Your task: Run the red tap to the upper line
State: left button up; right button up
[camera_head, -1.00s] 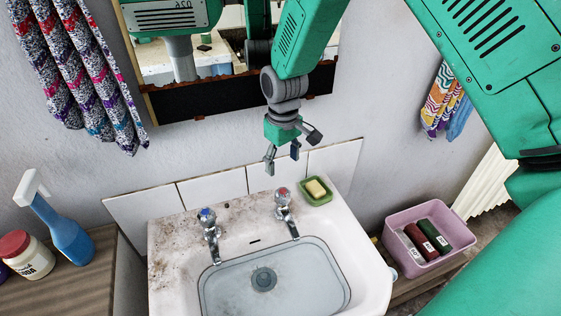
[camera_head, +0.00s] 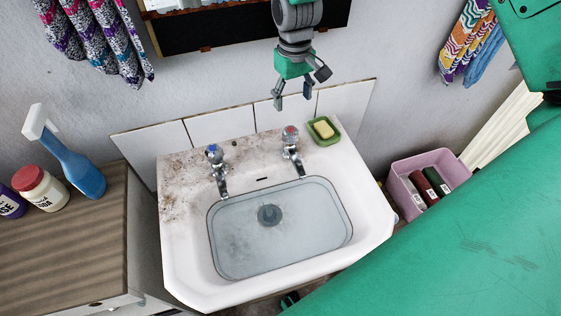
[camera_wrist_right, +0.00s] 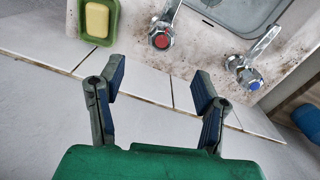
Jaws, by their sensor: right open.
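The red tap (camera_head: 291,140), chrome with a red-marked knob, stands on the back right of the white sink (camera_head: 176,262). It also shows in the right wrist view (camera_wrist_right: 161,36), ahead of the fingers. The blue tap (camera_head: 215,156) stands to its left, and shows in the right wrist view (camera_wrist_right: 243,72). The basin holds clear water (camera_head: 310,225) over a round drain (camera_head: 269,214). My right gripper (camera_head: 293,101) is open and empty, above and behind the red tap, near the tiles. Its spread fingers show in the right wrist view (camera_wrist_right: 157,85). My left gripper is not in view.
A green soap dish (camera_head: 331,138) with yellow soap sits right of the red tap. A white tile strip (camera_head: 220,126) backs the sink. A blue spray bottle (camera_head: 82,172) and jars stand on the left cabinet. A pink bin (camera_head: 403,165) stands right.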

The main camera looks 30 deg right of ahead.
aim_at(291, 130)
jog(key=f+m, duration=0.2)
jog(key=f, duration=0.1)
jog(key=f+m, duration=0.2)
jog(key=f, duration=0.2)
jog(key=f+m, duration=0.3)
jog(key=shift+s+a+f+b, duration=0.2)
jog(key=shift+f+b, duration=0.1)
jog(key=shift+f, duration=0.1)
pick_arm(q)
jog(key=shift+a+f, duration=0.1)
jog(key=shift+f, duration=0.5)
pick_arm(e)
jog(key=shift+a+f, duration=0.15)
jog(key=shift+f, duration=0.55)
